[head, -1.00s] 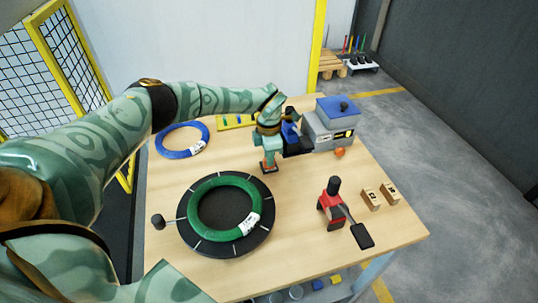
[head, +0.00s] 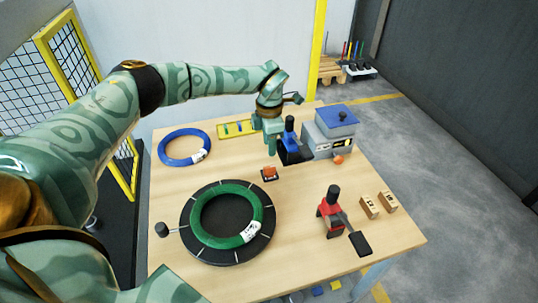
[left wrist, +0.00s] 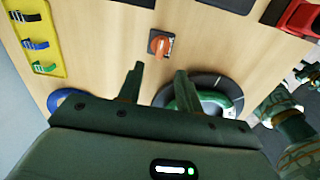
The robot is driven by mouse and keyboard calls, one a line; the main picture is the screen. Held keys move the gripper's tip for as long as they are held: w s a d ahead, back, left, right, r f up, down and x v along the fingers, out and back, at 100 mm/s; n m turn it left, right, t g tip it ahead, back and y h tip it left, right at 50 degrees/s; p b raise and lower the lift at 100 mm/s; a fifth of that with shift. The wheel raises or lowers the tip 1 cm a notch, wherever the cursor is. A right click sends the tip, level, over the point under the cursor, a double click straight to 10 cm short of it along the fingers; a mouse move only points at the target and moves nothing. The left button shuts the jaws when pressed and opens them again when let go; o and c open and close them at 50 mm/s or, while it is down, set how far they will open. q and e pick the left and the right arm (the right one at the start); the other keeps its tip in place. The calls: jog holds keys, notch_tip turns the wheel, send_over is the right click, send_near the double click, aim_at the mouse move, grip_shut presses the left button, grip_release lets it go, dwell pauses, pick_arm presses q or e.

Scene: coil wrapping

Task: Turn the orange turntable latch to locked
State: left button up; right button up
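The orange latch (head: 269,172) sits on a small dark base on the table, behind the black turntable (head: 187,242). It also shows in the left wrist view (left wrist: 160,46), with its whole handle uncovered; I cannot read whether it is locked. A green coil (head: 197,222) with a white label lies on the turntable. My left gripper (head: 271,150) is above and just behind the latch, apart from it. In the left wrist view its two fingers (left wrist: 158,74) are spread with nothing between them. My right gripper is not in view.
A blue coil (head: 163,151) and a yellow strip tray (head: 224,134) are at the back left. A grey machine with a blue top (head: 335,118) and an orange ball (head: 338,159) are at the back right. A red clamp tool (head: 329,213) and small wooden blocks (head: 369,207) stand at the right.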

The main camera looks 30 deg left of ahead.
pick_arm(q)
notch_tip(320, 180, up, 7)
jog(key=shift+r+p, duration=0.2)
jog(key=shift+p, duration=0.25)
jog(key=shift+r, duration=0.1)
